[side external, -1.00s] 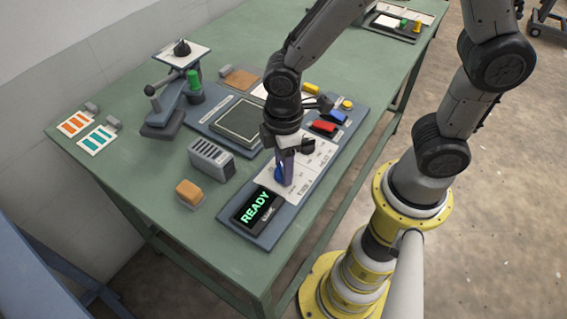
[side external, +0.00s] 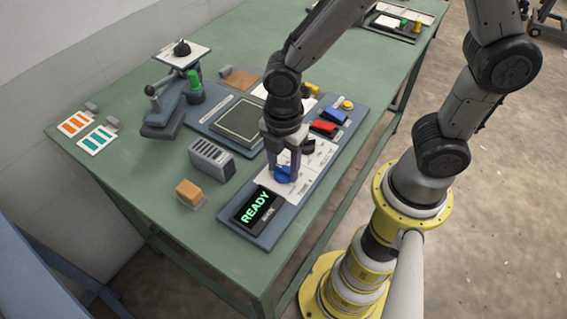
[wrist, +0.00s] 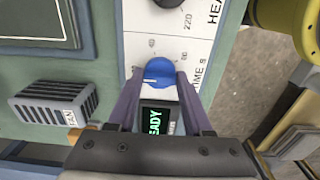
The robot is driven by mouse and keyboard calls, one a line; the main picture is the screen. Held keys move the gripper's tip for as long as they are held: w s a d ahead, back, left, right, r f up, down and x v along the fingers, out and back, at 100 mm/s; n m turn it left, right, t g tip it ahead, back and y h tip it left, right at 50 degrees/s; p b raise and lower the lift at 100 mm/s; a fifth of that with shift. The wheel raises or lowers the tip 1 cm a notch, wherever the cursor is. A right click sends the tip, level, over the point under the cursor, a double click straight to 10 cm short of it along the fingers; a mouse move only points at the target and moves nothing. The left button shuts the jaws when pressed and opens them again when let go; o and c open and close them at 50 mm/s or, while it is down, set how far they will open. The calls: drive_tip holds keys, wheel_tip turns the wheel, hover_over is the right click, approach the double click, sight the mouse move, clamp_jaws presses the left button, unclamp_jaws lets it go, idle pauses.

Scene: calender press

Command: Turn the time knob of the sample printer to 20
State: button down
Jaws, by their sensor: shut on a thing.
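The blue time knob (side external: 282,174) sits on the white panel of the sample printer, just above the display; it also shows in the wrist view (wrist: 160,71). My gripper (side external: 284,171) points down over it, with one finger on each side of the knob. In the wrist view my gripper (wrist: 158,80) is shut on the knob. Small scale numbers surround the knob, and part of the scale is hidden by the fingers. I cannot read where the knob's pointer stands. The display (side external: 257,209) reads READY in green.
A black knob (wrist: 168,2) marked HEAT is farther up the panel. A grey slotted block (side external: 211,159) and an orange block (side external: 189,192) stand left of the printer. Green tabletop is bare at the front left.

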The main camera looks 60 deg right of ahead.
sight(283, 168)
drive_tip(key=shift+r, duration=0.1)
idle(0.3)
drive_tip(key=shift+c, duration=1.6)
unclamp_jaws()
wheel_tip(283, 168, up, 14)
